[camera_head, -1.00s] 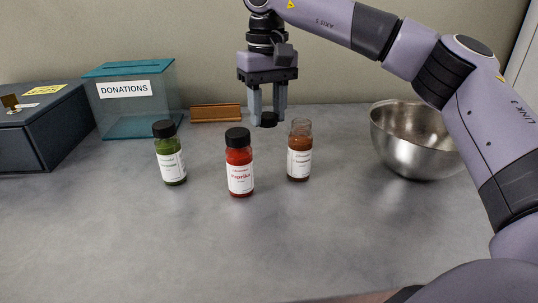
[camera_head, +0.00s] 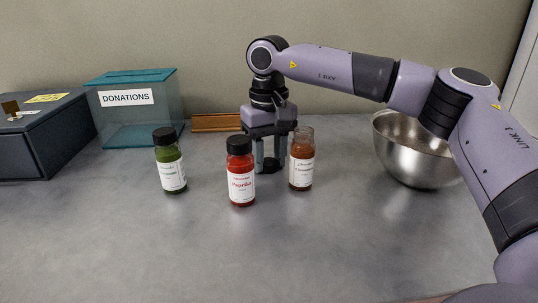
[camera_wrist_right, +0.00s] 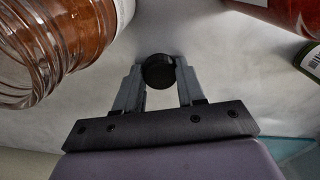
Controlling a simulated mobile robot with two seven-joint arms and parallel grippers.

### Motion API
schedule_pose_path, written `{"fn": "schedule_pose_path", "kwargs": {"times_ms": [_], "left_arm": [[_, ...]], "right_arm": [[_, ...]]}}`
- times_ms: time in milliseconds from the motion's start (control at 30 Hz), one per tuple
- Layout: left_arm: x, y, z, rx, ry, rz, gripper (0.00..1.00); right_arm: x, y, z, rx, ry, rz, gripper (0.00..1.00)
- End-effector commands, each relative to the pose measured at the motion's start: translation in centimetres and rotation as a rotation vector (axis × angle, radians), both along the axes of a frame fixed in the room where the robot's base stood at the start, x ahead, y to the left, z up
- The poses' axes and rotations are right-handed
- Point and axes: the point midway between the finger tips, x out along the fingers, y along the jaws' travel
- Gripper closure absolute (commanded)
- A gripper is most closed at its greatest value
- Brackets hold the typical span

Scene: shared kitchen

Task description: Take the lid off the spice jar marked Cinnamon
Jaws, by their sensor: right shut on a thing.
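The cinnamon jar (camera_head: 301,172) stands upright on the counter with its mouth open and brown spice inside. In the right wrist view the jar (camera_wrist_right: 50,40) shows its bare threaded neck at the left. My right gripper (camera_head: 268,168) points down at the counter just left of and behind the jar, apart from it. It is shut on the black lid (camera_wrist_right: 159,71), which is low at or close to the counter; whether it touches cannot be told. My left gripper is not in view.
A red paprika jar (camera_head: 240,185) stands in front of the gripper, and a green-filled jar (camera_head: 170,170) stands left of it, both lidded. A steel bowl (camera_head: 410,160) is at right. A donations box (camera_head: 137,118), wooden block (camera_head: 215,123) and dark box (camera_head: 40,140) stand behind. The front counter is clear.

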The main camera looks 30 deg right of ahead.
Motion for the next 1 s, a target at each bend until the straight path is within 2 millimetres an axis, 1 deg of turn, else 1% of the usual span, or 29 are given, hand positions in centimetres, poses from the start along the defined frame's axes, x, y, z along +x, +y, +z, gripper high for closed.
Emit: {"fn": "schedule_pose_path", "kwargs": {"times_ms": [33,67,100,367,467,567,667,800,900,1000], "left_arm": [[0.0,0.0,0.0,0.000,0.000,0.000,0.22],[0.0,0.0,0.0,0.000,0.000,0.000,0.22],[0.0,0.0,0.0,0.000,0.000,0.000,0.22],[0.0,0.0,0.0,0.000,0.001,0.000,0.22],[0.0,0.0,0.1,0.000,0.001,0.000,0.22],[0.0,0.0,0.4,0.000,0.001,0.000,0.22],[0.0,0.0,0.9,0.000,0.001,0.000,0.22],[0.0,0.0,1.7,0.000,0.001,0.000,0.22],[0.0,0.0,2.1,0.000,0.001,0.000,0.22],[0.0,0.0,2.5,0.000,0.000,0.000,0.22]], "right_arm": [[0.0,0.0,-0.1,0.000,0.000,0.000,0.51],[0.0,0.0,-0.1,0.000,0.000,0.000,0.41],[0.0,0.0,-0.1,0.000,0.000,0.000,0.36],[0.0,0.0,0.0,0.000,0.000,0.000,0.36],[0.0,0.0,0.4,0.000,-0.001,0.000,0.36],[0.0,0.0,1.9,0.001,-0.002,0.000,0.36],[0.1,0.1,3.9,0.001,-0.003,0.000,0.36],[0.1,0.0,7.2,0.001,-0.003,0.000,0.36],[0.1,0.0,9.1,0.000,-0.002,0.000,0.36],[0.0,0.0,10.7,0.000,-0.001,0.000,0.36]]}}
